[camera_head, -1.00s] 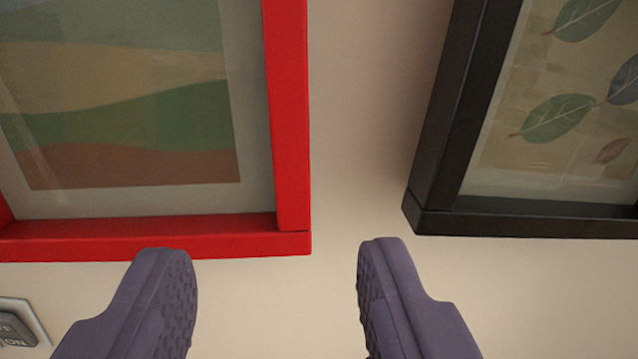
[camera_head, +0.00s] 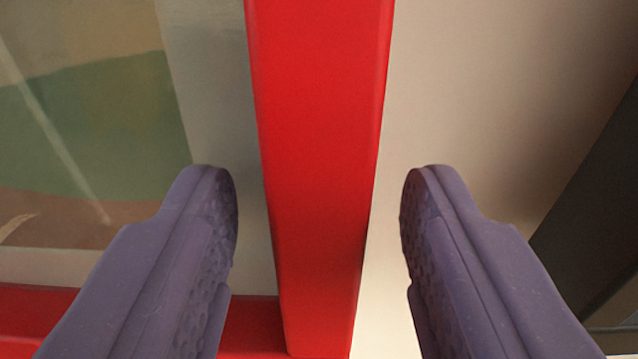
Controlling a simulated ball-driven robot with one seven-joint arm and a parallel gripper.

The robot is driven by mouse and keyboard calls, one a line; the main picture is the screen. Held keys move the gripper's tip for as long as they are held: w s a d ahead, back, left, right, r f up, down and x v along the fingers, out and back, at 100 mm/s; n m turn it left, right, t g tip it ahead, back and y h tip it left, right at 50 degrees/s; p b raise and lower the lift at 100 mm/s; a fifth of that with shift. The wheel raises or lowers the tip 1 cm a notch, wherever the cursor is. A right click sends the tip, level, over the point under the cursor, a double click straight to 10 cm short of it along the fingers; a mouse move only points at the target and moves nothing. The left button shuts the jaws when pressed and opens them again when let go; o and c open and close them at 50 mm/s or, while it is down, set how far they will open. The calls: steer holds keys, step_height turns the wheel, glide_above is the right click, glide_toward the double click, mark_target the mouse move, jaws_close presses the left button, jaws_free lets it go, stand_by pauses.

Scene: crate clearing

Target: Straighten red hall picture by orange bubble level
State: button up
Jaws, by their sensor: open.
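The red picture frame (camera_head: 318,150) fills the middle of the view, with its right side bar running top to bottom. Its landscape print (camera_head: 85,130) shows behind glass at left. My gripper (camera_head: 320,185) is open, its purple fingers on either side of the red right bar. The left finger is over the glass side and the right finger is over the wall side. Gaps show between both fingers and the bar. The bottom bar is partly hidden behind the left finger. The orange bubble level is not in view.
A dark picture frame (camera_head: 600,215) hangs at the right edge, close to my right finger. Bare beige wall (camera_head: 470,90) lies between the two frames.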

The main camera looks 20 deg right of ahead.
steer(key=shift+c, duration=0.5)
jaws_close()
steer(key=a+f+b, duration=0.1)
steer(key=a+f+m+b, duration=0.1)
steer(key=b, duration=0.1)
steer(key=shift+w, duration=0.25)
steer(key=shift+r, duration=0.2)
steer(key=shift+o, duration=0.5)
jaws_free()
steer(key=p+v, duration=0.1)
steer(key=v, duration=0.6)
steer(key=shift+s+p, duration=0.35)
steer(key=shift+s, duration=0.05)
